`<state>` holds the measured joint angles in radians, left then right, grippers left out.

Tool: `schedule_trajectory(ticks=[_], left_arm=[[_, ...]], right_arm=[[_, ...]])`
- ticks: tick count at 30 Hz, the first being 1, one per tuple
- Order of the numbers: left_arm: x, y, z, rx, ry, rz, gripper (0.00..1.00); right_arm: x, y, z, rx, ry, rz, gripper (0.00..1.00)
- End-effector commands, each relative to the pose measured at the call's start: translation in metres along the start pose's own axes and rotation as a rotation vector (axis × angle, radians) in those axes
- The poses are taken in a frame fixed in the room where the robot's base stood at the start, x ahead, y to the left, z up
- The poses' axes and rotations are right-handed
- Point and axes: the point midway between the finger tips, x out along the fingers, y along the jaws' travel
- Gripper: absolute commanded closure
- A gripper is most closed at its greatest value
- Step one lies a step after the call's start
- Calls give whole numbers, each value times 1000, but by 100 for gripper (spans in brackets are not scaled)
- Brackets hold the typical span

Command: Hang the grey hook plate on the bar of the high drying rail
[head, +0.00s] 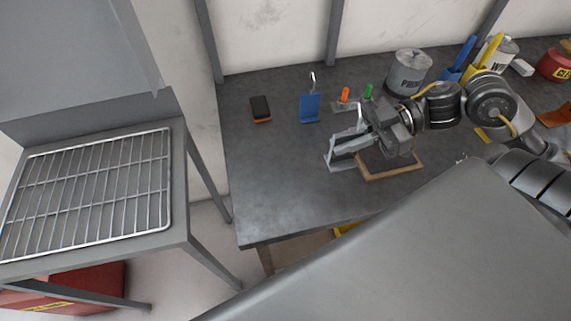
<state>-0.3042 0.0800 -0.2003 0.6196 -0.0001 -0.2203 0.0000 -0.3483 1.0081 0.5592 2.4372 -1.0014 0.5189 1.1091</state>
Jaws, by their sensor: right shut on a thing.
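My right gripper (343,150) reaches in from the right over the dark workbench. It is shut on the grey hook plate (341,163), whose light grey face shows by the fingertips. A thin metal hook shows above the gripper. The fingers cover much of the plate, and I cannot tell whether its lower edge touches the bench. I cannot make out the bar of the high drying rail in this view. My left gripper is not in view.
A blue hook plate (310,107) stands left of the gripper, with a black-and-orange block (261,108) beyond it. A wooden frame (392,174) lies beside the gripper. A grey can (408,72) stands behind. A wire rack (95,190) is at left. The bench's front left is clear.

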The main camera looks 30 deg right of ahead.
Motion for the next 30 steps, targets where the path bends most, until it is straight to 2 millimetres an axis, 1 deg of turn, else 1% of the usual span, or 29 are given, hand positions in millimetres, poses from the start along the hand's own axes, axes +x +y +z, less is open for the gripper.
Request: schedule_trajectory(ticks=[8,11,13,18,22,28,30], left_arm=[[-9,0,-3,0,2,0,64],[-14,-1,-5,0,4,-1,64],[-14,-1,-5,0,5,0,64],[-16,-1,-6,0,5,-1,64],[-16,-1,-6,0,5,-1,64],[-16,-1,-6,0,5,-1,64],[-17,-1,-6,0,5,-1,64]], right_arm=[[48,32,5,-4,6,2,100],[70,47,8,-3,8,1,100],[84,53,23,3,5,2,100],[109,65,44,2,3,0,100],[117,70,52,-1,2,2,100],[121,72,56,0,1,2,100],[127,74,61,2,1,0,100]])
